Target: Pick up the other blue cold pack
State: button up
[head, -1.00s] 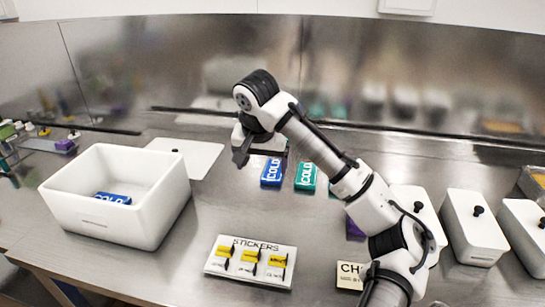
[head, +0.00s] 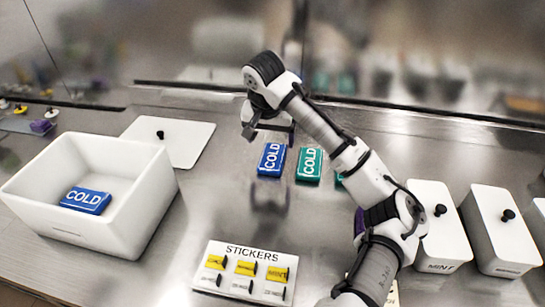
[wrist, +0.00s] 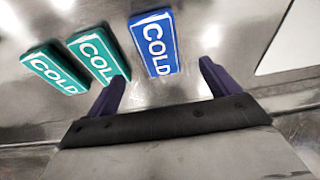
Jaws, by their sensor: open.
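A blue cold pack (head: 271,159) lies flat on the steel counter, just left of a green cold pack (head: 309,164). My gripper (head: 268,133) is open and empty above the counter, close to the blue pack. In the wrist view the blue pack (wrist: 154,44) lies ahead of my two spread purple fingers (wrist: 162,90), nearer the middle of the gap, and its label reads COLD. A second blue cold pack (head: 86,200) lies inside the white open box (head: 128,230) at the left.
Two green packs show left of the blue one in the wrist view, the outer one (wrist: 53,68) apart. A white lid (head: 168,141) lies behind the box. A stickers board (head: 246,270) is in front. Lidded white tubs (head: 496,230) stand at the right.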

aim_at(272, 155)
jog(key=shift+p+x, duration=0.95)
jog(key=shift+x, duration=2.8)
jog(key=shift+d, duration=0.1)
jog(key=c, duration=1.2)
